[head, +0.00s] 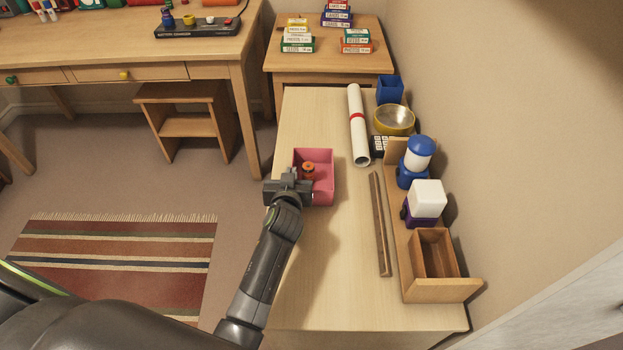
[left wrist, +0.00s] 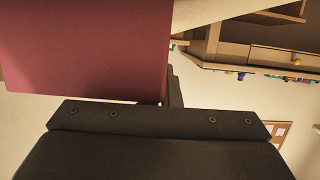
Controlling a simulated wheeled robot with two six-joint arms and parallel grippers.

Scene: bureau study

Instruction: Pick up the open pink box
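The open pink box (head: 325,185) stands on the light wood cabinet top near its left edge. A small orange-brown round object (head: 308,169) sits inside it. My left gripper (head: 290,176) is at the box's left wall and hides part of that side. In the left wrist view a pink wall of the box (left wrist: 85,45) fills the upper left, right against the gripper. Only one dark finger (left wrist: 175,88) shows there, beside the wall's edge, so I cannot tell whether the gripper is closed on it. My right gripper is not in view.
A rolled white paper (head: 354,130) with a red band and a brown wooden strip (head: 379,225) lie right of the box. The cabinet top (head: 335,290) in front of the box is clear.

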